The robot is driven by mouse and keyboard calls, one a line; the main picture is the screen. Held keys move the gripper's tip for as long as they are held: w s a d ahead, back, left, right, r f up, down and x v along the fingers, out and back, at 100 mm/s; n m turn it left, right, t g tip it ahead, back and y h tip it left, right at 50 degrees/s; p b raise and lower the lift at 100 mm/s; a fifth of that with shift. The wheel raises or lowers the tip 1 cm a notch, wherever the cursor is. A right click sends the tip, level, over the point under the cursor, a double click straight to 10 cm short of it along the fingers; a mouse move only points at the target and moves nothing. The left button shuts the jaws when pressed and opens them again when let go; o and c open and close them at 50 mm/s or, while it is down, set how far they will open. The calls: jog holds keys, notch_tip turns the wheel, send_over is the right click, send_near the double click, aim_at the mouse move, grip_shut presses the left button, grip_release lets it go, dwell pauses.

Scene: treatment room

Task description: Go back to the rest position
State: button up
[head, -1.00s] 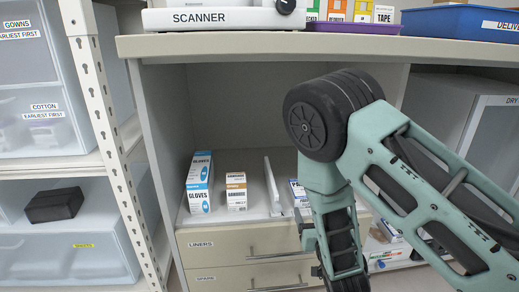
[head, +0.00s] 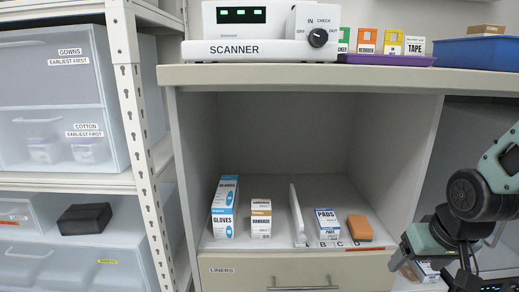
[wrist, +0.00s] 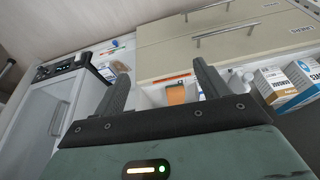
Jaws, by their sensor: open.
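My gripper shows in the wrist view (wrist: 162,80), its two dark fingers spread apart with nothing held between them. In the head view my arm is folded at the lower right edge, with the gripper in front of the cabinet's right part. An orange block (head: 359,228) lies on the shelf by the letter D; in the wrist view, which is upside down, the orange block (wrist: 176,94) appears beyond the gap between the fingers, apart from them.
On the shelf stand a gloves box (head: 224,208), a bandage box (head: 260,218), a white divider (head: 297,214) and a pads box (head: 327,224). Above are the scanner (head: 262,32), a purple tray (head: 390,60) and a blue bin (head: 480,53). A metal rack post (head: 133,100) stands left.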

jog(key=s+a+r+n+g+p, duration=0.2)
jog(key=s+a+r+n+p, duration=0.25)
jog(key=s+a+r, duration=0.35)
jog(key=s+a+r+n+g+p, duration=0.2)
jog(key=s+a+r+n+p, duration=0.25)
jog(key=s+a, duration=0.5)
notch_tip(320, 180, up, 37)
jog(key=m+p, duration=0.1)
jog(key=p, duration=3.5)
jog(key=shift+w+d+p, duration=0.2)
jog(key=shift+d+p, duration=0.15)
jog(key=shift+p, duration=0.05)
